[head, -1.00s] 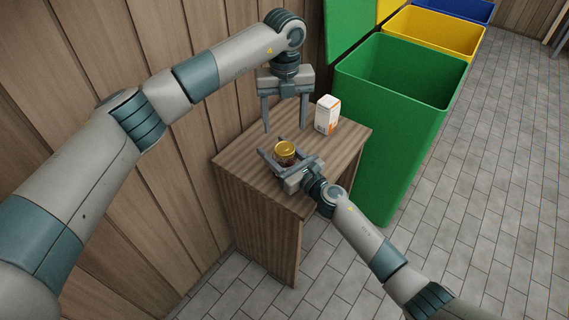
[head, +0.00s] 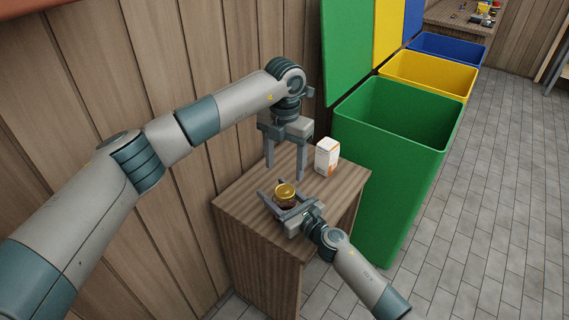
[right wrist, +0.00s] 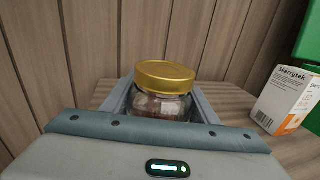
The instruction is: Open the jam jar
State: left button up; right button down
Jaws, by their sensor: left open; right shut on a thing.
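The jam jar is clear glass with dark contents (right wrist: 160,106) and a gold lid (head: 285,190). It stands upright at the front part of the small wooden cabinet top. The lid is on the jar, also in the right wrist view (right wrist: 165,74). My right gripper (head: 279,194) is shut on the jar's glass body, one finger on each side, below the lid. My left gripper (head: 285,172) is open and empty, pointing down. In the head view it appears just behind and above the jar, apart from the lid.
A white and orange carton (head: 328,157) stands on the cabinet top (head: 236,199), right of my left gripper; the right wrist view shows it too (right wrist: 286,99). A wood-plank wall (head: 160,80) is close on the left. A green bin (head: 395,190) stands right of the cabinet.

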aim_at(285, 191)
pick_arm(q)
jog(key=m, duration=3.2)
jog(key=shift+f, duration=4)
